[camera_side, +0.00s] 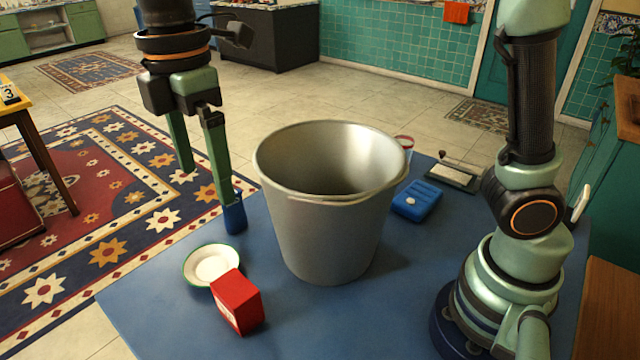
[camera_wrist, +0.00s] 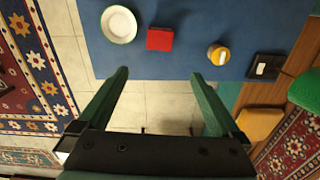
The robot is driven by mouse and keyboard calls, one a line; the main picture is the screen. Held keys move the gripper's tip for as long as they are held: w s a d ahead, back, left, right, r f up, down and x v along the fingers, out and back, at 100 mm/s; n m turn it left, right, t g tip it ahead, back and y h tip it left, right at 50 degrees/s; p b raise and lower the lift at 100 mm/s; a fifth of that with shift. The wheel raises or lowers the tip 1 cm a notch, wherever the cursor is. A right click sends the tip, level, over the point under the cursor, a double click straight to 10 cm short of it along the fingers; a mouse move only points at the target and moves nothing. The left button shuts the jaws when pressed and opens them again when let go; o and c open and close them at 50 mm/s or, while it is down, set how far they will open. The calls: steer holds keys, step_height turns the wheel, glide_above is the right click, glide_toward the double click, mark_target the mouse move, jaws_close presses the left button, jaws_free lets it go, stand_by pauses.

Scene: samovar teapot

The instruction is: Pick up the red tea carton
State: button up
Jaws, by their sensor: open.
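The red tea carton (camera_side: 238,302) stands on the blue tabletop near its front left edge in the side view. In the wrist view the carton (camera_wrist: 160,39) is a red square at the top centre, just beyond my fingertips. My gripper (camera_side: 211,200) hangs above the table's left edge, higher than the carton and apart from it. Its green fingers are spread with nothing between them. In the wrist view the open gripper (camera_wrist: 158,73) points toward the carton, with tabletop edge and floor showing between the fingers.
A white dish with a green rim (camera_side: 211,265) sits beside the carton. A large metal bucket (camera_side: 325,220) stands right of my gripper. A blue box (camera_side: 417,201) and a dark flat tray (camera_side: 449,176) lie behind it. A yellow-topped round object (camera_wrist: 218,55) shows in the wrist view.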

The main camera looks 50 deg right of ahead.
mark_target(237, 299)
step_height(237, 299, down, 26)
steer(key=shift+f, duration=0.25)
steer(key=c, duration=1.1)
